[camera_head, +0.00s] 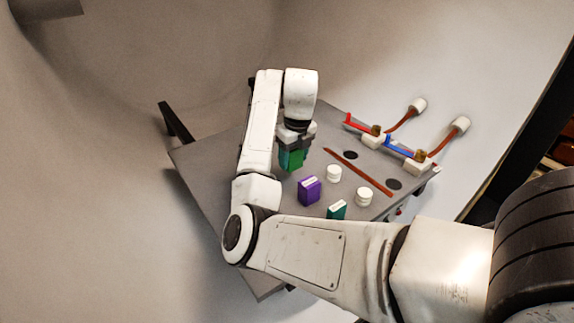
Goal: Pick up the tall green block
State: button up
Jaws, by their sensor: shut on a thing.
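The tall green block (291,160) is in my gripper (293,147), over the middle of the grey table. The gripper points down and is shut on the block's upper part. The lower part of the block shows below the fingers. I cannot tell whether its bottom touches the table. A second, smaller dark green block (337,210) with a white top stands nearer, partly close to my arm.
A purple block (309,190) and two white round pieces (334,173) (364,196) stand to the right on the table (215,160). Beyond a brown strip (357,172) are red (361,126) and blue (402,147) handled valves. The table's left part is clear.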

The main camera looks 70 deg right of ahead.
aim_at(296, 157)
jog(key=r, duration=0.1)
jog(key=s+a+r, duration=0.1)
jog(key=shift+s+r+p, duration=0.25)
jog(key=shift+r+p, duration=0.05)
jog(key=s+a+r+p, duration=0.1)
jog(key=s+a+r, duration=0.2)
jog(key=s, duration=0.4)
jog(key=shift+s+a+r, duration=0.3)
jog(key=shift+s+a, duration=0.1)
jog(key=shift+a, duration=0.45)
